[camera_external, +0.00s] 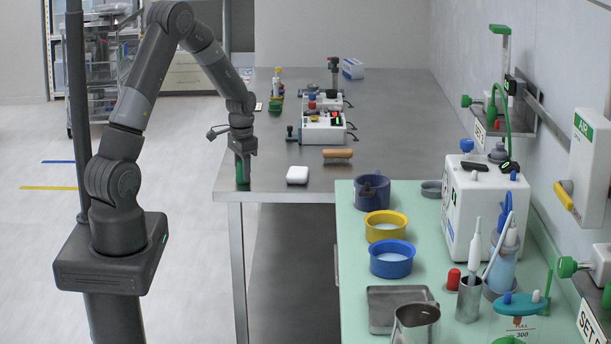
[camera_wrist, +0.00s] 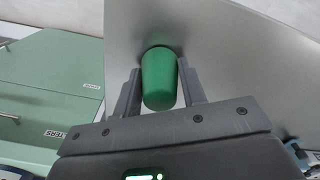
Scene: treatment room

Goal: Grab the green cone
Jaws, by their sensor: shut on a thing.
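The green cone (camera_external: 241,170) stands upright near the front left corner of the steel table (camera_external: 290,187). My gripper (camera_external: 242,158) points down over the table corner in the external view and is shut on the cone. The cone's base looks to be on or just above the table; I cannot tell which.
A white block (camera_external: 297,175) and a brown roller (camera_external: 337,154) lie right of my gripper. White devices (camera_external: 324,129) stand farther back. A green counter (camera_external: 352,250) at right holds a blue bowl (camera_external: 391,259), a yellow bowl (camera_external: 385,226) and a dark pot (camera_external: 372,193). The table's left edge is close to my gripper.

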